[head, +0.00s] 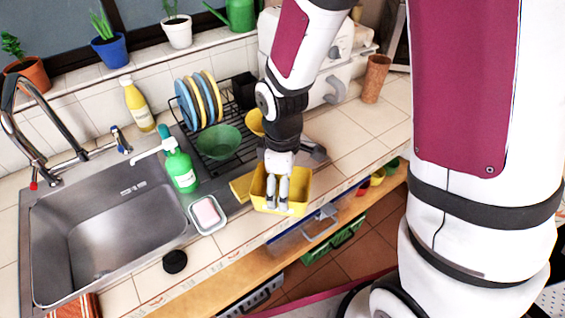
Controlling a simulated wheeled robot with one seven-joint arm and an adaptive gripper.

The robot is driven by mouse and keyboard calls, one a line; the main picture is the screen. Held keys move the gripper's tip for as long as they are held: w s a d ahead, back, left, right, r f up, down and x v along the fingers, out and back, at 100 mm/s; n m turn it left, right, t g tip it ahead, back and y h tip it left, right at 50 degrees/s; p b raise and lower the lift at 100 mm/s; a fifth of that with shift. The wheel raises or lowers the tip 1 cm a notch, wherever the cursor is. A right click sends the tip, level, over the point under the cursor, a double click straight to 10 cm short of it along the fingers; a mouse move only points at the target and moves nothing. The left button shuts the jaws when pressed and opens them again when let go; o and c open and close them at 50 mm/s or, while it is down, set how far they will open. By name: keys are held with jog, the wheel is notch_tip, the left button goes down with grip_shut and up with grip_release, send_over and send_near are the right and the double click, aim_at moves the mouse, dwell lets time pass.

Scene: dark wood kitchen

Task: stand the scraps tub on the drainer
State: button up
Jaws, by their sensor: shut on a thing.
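The scraps tub appears to be the yellow open-topped tub (297,186) at the front of the counter, right of the sink. My gripper (274,207) reaches down over it and is shut on the tub, with its fingers at the tub's near side. Whether the tub touches the counter I cannot tell. The drainer is the black wire rack (243,152) behind it, to the left. It holds several blue and yellow plates (197,100) upright, a green bowl (218,142) and a black cutlery holder (243,90). A yellow bowl (255,122) is partly hidden behind my arm.
The steel sink (110,235) lies to the left. A green soap bottle (181,167), a soap dish (208,214) and a yellow sponge (241,187) stand near the drainer and tub. A dark round stopper (175,261) lies at the front edge.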

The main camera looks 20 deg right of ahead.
jog(key=shift+w+d+f+p, duration=0.25)
jog(key=shift+w+d+f, duration=0.7)
jog(key=shift+w, duration=0.95)
jog(key=shift+w+d+f+p, duration=0.25)
jog(key=shift+w+d+f, duration=0.35)
jog(key=shift+w+d, duration=1)
jog(key=shift+w+d+f+p, duration=0.25)
jog(key=shift+w+d+f, duration=0.5)
jog(key=shift+w, duration=1.5)
jog(key=shift+a+f, duration=0.1)
jog(key=shift+f, duration=0.1)
jog(key=o, duration=1.2)
